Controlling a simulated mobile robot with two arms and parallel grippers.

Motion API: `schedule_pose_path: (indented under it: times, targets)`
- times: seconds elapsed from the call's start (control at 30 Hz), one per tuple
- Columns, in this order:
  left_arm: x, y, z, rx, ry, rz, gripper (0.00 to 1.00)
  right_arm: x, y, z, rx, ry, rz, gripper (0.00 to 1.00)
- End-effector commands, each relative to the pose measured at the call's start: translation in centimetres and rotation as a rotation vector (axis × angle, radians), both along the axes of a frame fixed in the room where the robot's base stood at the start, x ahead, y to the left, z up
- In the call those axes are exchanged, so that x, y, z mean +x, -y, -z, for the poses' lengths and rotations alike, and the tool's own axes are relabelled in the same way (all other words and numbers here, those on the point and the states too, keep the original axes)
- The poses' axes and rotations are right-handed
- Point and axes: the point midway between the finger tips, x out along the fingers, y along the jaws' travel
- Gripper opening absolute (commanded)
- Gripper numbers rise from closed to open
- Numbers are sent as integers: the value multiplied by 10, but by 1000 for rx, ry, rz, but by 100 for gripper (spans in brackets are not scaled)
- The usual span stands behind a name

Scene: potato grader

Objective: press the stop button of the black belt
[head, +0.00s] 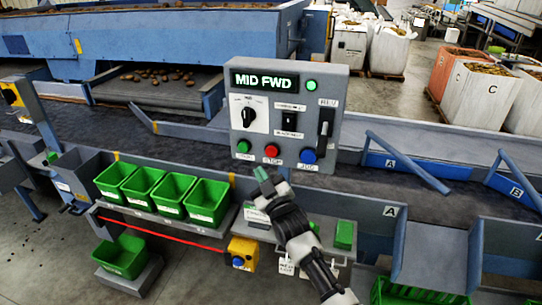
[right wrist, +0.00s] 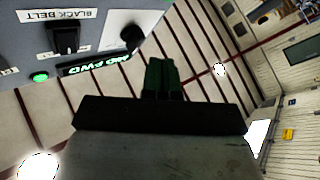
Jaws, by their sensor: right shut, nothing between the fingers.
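The grey control panel (head: 336,90) faces me, with a lit "MID FWD" display (head: 263,81) and a lit green lamp (head: 312,85). The red stop button (head: 272,151) sits in its bottom row, between a green button (head: 243,147) and a blue jog button (head: 308,156). My right gripper (head: 262,174) is shut and empty. Its green tips show just below the red button, slightly left; I cannot tell the gap in depth. In the right wrist view the shut fingers (right wrist: 162,75) point past the panel, which appears upside down with a "BLACK BELT" label (right wrist: 62,15). The red button is not visible there.
A dark belt (head: 90,135) runs behind the panel. Green bins (head: 208,203) stand on a shelf at left. A yellow box with a blue button (head: 243,252) hangs below. Potatoes (head: 160,76) lie on a belt at the back. White sacks (head: 389,50) stand behind.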

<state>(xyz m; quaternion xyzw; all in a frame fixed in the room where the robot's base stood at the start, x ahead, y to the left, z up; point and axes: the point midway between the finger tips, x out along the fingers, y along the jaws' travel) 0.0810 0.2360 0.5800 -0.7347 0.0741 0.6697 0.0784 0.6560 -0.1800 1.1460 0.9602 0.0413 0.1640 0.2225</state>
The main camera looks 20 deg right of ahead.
Motion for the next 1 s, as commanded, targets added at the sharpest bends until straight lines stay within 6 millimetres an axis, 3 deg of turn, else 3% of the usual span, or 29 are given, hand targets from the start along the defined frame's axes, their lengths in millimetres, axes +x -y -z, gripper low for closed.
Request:
schedule_pose_path:
  times: [0.1, 0.43, 1.0]
  targets:
    - [0, 0, 16, 0, 0, 0, 43, 15, 11, 4, -4, 3, 1, 0]
    - [0, 0, 41, 0, 0, -1, 43, 48, 33, 3, -2, 1, 0, 0]
    - [0, 0, 45, 1, 0, -2, 43, 56, 38, 0, -1, -1, 1, 0]
